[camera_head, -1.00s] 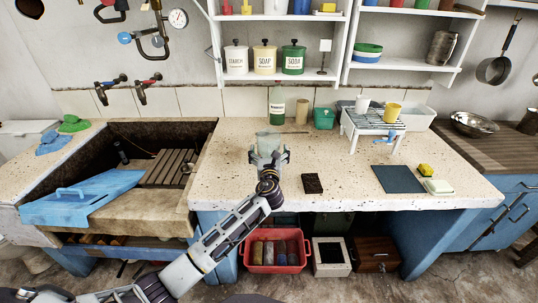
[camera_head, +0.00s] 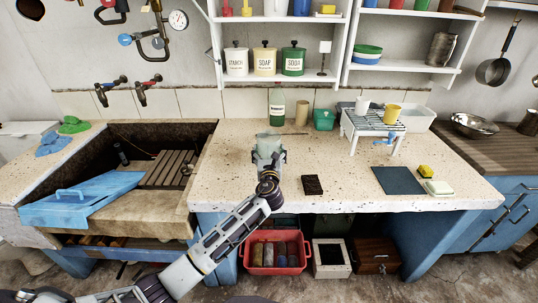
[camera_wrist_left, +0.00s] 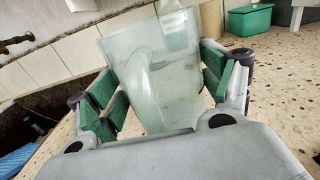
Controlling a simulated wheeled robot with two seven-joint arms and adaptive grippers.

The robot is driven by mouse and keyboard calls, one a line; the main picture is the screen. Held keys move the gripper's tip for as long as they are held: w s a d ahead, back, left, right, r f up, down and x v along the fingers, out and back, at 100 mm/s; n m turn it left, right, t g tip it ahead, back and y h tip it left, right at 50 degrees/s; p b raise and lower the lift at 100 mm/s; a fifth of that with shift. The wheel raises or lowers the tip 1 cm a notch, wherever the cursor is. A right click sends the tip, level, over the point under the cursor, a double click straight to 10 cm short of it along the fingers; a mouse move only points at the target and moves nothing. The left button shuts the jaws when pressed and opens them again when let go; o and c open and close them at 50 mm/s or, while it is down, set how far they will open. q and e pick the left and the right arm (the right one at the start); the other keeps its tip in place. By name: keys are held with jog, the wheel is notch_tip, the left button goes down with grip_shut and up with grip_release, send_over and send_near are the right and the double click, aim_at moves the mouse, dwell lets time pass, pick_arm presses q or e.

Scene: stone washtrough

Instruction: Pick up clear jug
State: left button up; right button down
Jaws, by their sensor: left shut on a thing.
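The clear jug (camera_head: 268,141) is on the speckled counter, left of its middle. It is a pale greenish, see-through vessel. My left gripper (camera_head: 268,157) has come in from the front and is shut on the jug. In the left wrist view the jug (camera_wrist_left: 155,75) stands between the green-padded fingers of my left gripper (camera_wrist_left: 165,90), one on each side, and looks tilted in that picture. Its base is hidden behind the gripper body, so I cannot tell whether it touches the counter. My right gripper is not in view.
A green bottle (camera_head: 277,106) and a brown cylinder (camera_head: 301,112) stand just behind the jug. A green tub (camera_head: 324,119) and a small white rack (camera_head: 372,124) are to the right. A dark brown block (camera_head: 312,185) lies front right. The stone trough (camera_head: 120,215) is left.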

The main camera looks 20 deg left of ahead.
pick_arm(q)
jog(key=shift+r, duration=0.2)
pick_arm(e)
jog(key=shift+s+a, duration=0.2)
pick_arm(q)
jog(key=shift+r, duration=0.15)
jog(key=shift+r+p, duration=0.35)
jog(key=shift+r, duration=0.3)
notch_tip(320, 180, up, 8)
jog(key=p, duration=0.2)
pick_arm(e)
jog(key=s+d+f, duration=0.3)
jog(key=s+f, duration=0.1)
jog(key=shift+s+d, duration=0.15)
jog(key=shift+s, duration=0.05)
